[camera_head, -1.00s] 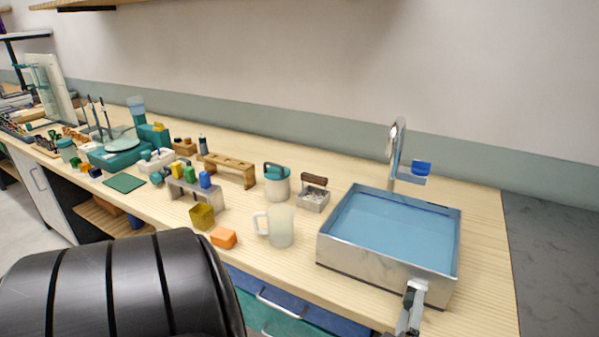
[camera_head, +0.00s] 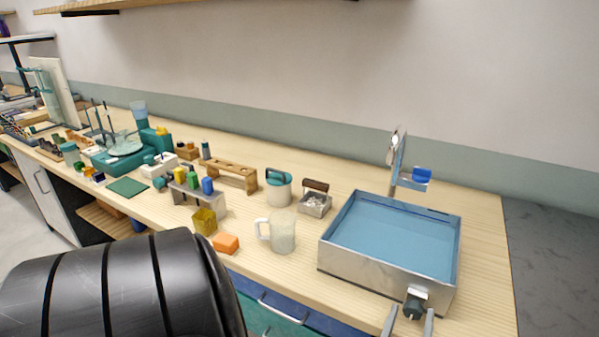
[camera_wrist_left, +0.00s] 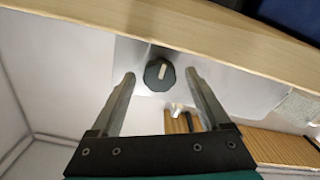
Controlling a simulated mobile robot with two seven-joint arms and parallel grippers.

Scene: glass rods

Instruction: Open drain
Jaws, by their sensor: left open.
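A metal basin (camera_head: 340,256) filled with blue water (camera_head: 395,240) stands at the right end of the worktop. A dark round drain knob (camera_head: 412,308) sits on a small plate on its front wall. In the left wrist view the knob (camera_wrist_left: 159,74) shows a pale mark, close to upright in the picture. My left gripper (camera_head: 409,322) is open in front of the basin, one finger to each side of the knob in the picture. In the left wrist view the open fingers (camera_wrist_left: 160,76) frame the knob, and I see no contact. My right gripper is out of view.
A curved faucet (camera_head: 397,160) with a blue lever stands behind the basin. A frosted mug (camera_head: 283,232), an orange block (camera_head: 226,243) and a small metal caddy (camera_head: 315,205) are left of it. The worktop right of the basin is bare.

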